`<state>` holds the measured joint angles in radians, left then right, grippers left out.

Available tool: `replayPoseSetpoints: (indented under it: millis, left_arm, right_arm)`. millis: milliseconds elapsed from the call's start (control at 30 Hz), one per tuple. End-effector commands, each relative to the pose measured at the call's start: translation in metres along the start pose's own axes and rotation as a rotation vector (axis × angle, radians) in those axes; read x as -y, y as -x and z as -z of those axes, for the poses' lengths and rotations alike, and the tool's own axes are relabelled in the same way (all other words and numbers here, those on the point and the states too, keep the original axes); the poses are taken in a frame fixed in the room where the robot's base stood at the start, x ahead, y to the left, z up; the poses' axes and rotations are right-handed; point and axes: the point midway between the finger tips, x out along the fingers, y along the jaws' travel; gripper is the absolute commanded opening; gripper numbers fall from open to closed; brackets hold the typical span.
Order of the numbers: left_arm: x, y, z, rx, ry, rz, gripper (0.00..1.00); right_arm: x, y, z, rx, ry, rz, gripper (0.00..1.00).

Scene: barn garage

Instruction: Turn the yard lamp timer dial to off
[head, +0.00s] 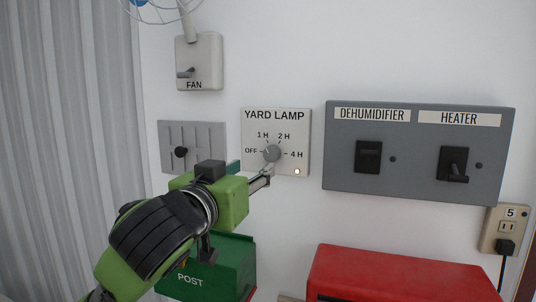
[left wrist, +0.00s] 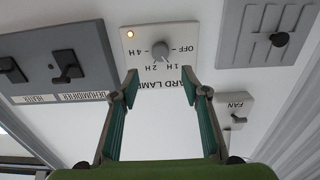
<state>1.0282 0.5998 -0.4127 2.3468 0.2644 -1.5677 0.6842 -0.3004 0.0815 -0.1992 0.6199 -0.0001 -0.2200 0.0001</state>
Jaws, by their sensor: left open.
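The yard lamp timer (head: 250,130) is a pale plate on the wall marked OFF, 1 H, 2 H and 4 H. Its round grey dial (head: 272,153) sits in the middle; which mark it points to is too small to tell. A small lamp (head: 297,171) at the plate's lower right glows. My left gripper (head: 252,172) is open and empty, just below and left of the dial in the head view. In the left wrist view, upside down, the dial (left wrist: 166,53) shows beyond the gap between the open fingers (left wrist: 159,77), apart from them. My right gripper is not in view.
A fan switch (head: 199,62) is above left, and a grey slotted plate with a black knob (head: 181,152) is left. A dehumidifier and heater panel (head: 418,190) is right. A green post box (head: 235,270) and red box (head: 400,270) stand below.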

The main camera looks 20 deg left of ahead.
Motion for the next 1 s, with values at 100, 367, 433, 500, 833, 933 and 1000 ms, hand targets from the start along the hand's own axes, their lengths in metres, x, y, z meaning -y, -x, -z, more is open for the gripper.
replayPoseSetpoints:
  millis: [100, 367, 433, 500, 833, 933, 1000]
  left_arm:
    - [0.001, -0.027, 0.003, 0.006, 0.000, 0.003, 0.42]
    - [0.001, -0.080, 0.004, 0.004, 0.000, 0.002, 0.42]
    - [0.000, -0.090, 0.003, 0.003, 0.000, 0.002, 0.42]
    - [0.000, -0.098, 0.003, 0.002, 0.001, 0.001, 0.42]
    - [0.000, -0.110, 0.000, 0.000, 0.000, 0.000, 0.42]
    - [0.000, -0.110, 0.000, 0.000, 0.000, 0.000, 0.42]
    - [0.000, -0.110, 0.000, 0.000, 0.000, 0.000, 0.29]
  right_arm:
    - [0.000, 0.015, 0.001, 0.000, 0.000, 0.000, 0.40]
    - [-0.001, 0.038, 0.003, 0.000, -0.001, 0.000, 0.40]
    - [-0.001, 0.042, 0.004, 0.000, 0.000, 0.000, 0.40]
    - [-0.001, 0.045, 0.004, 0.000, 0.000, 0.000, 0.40]
    - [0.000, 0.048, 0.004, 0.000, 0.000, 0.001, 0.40]
    - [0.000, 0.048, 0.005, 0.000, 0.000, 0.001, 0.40]
    - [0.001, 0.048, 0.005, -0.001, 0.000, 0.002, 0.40]
